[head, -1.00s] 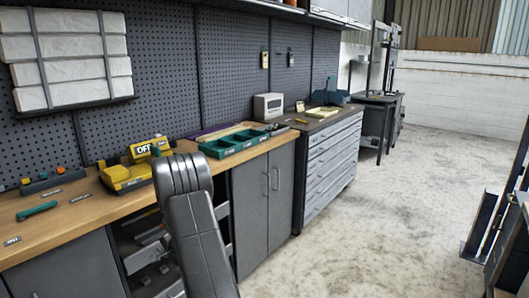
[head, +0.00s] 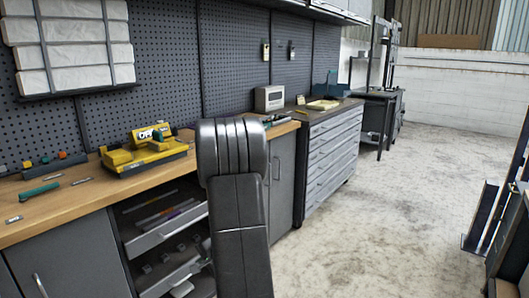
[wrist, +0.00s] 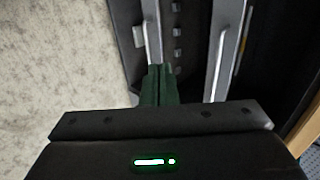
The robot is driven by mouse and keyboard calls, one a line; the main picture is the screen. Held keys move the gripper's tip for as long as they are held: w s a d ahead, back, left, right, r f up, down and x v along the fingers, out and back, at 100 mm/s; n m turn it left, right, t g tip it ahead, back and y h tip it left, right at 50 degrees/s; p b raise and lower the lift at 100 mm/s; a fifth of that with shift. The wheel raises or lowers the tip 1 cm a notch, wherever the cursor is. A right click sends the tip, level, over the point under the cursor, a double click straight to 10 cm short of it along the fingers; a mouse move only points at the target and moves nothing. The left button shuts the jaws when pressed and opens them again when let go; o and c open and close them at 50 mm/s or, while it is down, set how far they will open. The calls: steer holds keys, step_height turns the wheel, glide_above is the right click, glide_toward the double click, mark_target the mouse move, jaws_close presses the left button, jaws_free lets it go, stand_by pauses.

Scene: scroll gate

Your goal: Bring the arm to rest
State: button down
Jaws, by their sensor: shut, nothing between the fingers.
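My arm rises in the middle of the head view, in front of the workbench, and its end does not show there. In the wrist view my gripper (wrist: 158,84) shows as two dark green fingers close together, shut and empty. It is above the pulled-out drawers, whose metal rails (wrist: 222,55) run beside and beyond the fingers. I cannot tell whether the fingers touch a drawer.
The wooden workbench (head: 60,212) carries a yellow device (head: 140,158) and several small tools. Open drawers (head: 165,225) stick out under it. A grey drawer cabinet (head: 332,150) stands beyond. A dark metal frame (head: 483,222) is at the right. The floor (head: 390,215) between is clear.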

steer(key=shift+s+d, duration=0.75)
steer(key=shift+d, duration=0.2)
